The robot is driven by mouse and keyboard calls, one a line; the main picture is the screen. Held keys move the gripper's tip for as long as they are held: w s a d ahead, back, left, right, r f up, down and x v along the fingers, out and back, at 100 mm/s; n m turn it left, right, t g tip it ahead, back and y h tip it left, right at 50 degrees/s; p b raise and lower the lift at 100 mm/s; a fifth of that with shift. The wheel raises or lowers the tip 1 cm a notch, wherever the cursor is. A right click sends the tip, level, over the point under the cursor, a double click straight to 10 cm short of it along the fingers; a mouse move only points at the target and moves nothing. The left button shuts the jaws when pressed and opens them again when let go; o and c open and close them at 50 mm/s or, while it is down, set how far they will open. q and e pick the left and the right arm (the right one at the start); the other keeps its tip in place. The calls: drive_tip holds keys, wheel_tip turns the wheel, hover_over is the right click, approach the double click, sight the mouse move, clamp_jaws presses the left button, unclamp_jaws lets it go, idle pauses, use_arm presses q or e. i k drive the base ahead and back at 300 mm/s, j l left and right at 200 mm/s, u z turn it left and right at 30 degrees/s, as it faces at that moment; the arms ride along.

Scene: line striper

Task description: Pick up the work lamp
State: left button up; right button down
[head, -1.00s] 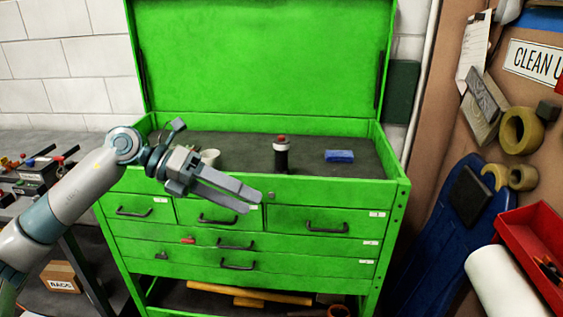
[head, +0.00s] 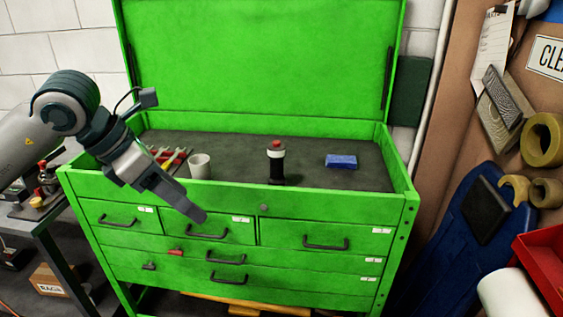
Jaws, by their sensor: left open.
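The likely work lamp is a small upright black cylinder with a white band and red top (head: 276,162). It stands in the open top tray of the green tool chest (head: 330,205), right of the middle. My left gripper (head: 190,205) is at the chest's front edge, left of the lamp and apart from it. It points down and right, and nothing shows between its fingers, which overlap in this view. My right gripper is not in view.
A white cup (head: 200,166) and a red rack (head: 170,157) stand left of the lamp in the tray. A blue block (head: 341,161) lies to its right. The raised green lid (head: 260,60) closes off the back. Dark tray floor is clear around the lamp.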

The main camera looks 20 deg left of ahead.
sight(276, 155)
drive_tip(key=i, duration=1.15)
